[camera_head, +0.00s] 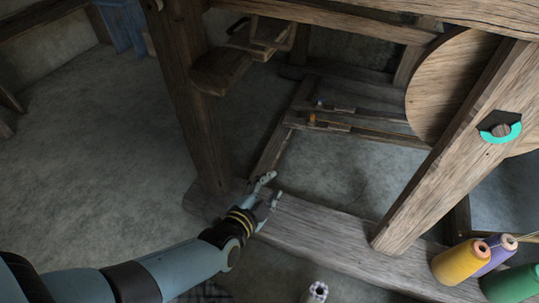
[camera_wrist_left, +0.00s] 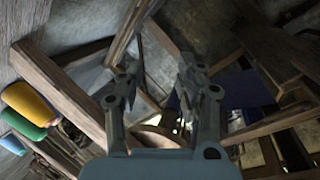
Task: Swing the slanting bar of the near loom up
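The near loom's slanting bar (camera_head: 440,165) is a thick wooden beam in the head view. It runs from the low sill at its foot up to the top right, with a teal ring around a peg (camera_head: 501,130) near its upper part. My left gripper (camera_head: 273,188) is above the low sill (camera_head: 310,225), left of the bar and apart from it. In the left wrist view my left gripper (camera_wrist_left: 155,80) has its two fingers spread with nothing held between them. A thick beam (camera_wrist_left: 58,88) crosses the left of that view; I cannot tell if it is the slanting bar.
A round wooden disc (camera_head: 440,90) sits behind the bar. An upright post (camera_head: 185,100) stands left of my gripper. The stone floor at left (camera_head: 100,160) is clear.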

